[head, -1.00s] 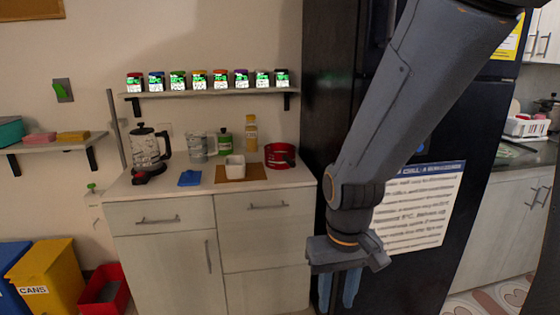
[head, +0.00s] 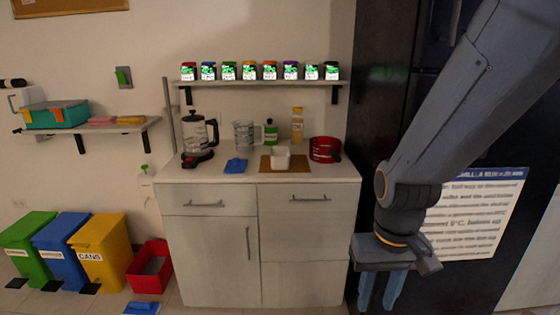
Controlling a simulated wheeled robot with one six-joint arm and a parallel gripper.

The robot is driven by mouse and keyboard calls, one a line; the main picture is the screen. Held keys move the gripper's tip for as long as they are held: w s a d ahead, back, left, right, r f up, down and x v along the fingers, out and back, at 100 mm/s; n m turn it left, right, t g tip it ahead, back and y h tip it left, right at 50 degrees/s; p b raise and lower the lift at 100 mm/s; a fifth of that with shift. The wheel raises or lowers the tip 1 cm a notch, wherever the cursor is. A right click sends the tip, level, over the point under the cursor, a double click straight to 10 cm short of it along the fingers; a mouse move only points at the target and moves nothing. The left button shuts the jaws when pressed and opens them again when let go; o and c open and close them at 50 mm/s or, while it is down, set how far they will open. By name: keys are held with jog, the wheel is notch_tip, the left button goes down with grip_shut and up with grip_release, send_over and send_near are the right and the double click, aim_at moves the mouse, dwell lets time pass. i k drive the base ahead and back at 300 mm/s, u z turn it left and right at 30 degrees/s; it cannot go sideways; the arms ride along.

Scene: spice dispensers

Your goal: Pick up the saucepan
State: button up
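The saucepan (head: 322,150) is red with a dark handle on its right side. It stands at the right end of the cabinet's countertop (head: 222,176), close to the side of the black fridge. My gripper (head: 379,290) hangs pointing down in front of the fridge, to the right of and lower than the saucepan in the picture. Its two blue fingers show a narrow gap with nothing visible between them. It is apart from the saucepan.
A shelf of spice jars (head: 249,71) hangs above. The black fridge (head: 385,60) stands close on the right. Bins (head: 100,250) stand lower left.

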aim_at(323, 149)
jog(key=k, duration=0.65)
jog(key=z, duration=0.15)
jog(key=i, duration=1.55)
jog(key=u, duration=0.15)
